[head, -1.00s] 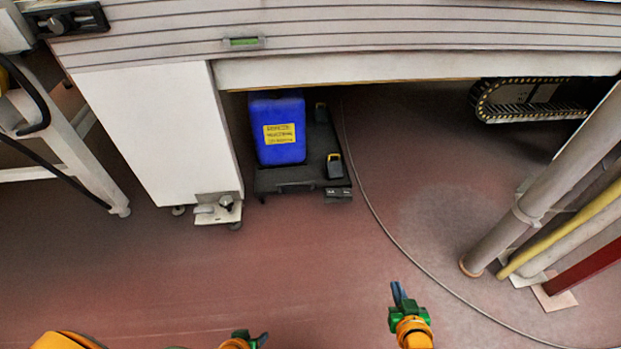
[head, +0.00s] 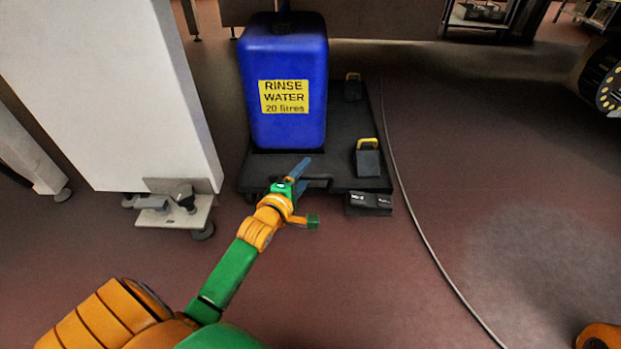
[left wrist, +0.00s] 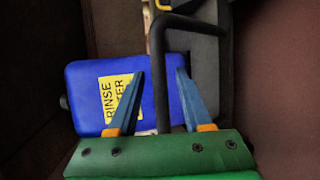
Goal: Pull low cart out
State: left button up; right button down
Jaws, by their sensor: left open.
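The low cart (head: 340,128) is a flat black platform on the floor, carrying a blue rinse water container (head: 285,75) with a yellow label. My left gripper (head: 304,176) is at the cart's front edge, just below the container in the head view. It is open, its blue fingers apart. In the left wrist view, a black handle bar (left wrist: 158,70) runs between the open fingers (left wrist: 160,78), in front of the blue container (left wrist: 85,85); I cannot tell whether they touch it. My right gripper is not in view.
Dark boxes with yellow handles (head: 368,158) sit on the cart's right side.

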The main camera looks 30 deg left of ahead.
pick_arm(q)
jog(key=shift+b+x, duration=0.35)
jog(key=shift+x, duration=0.75)
grip_shut()
dwell(0.5)
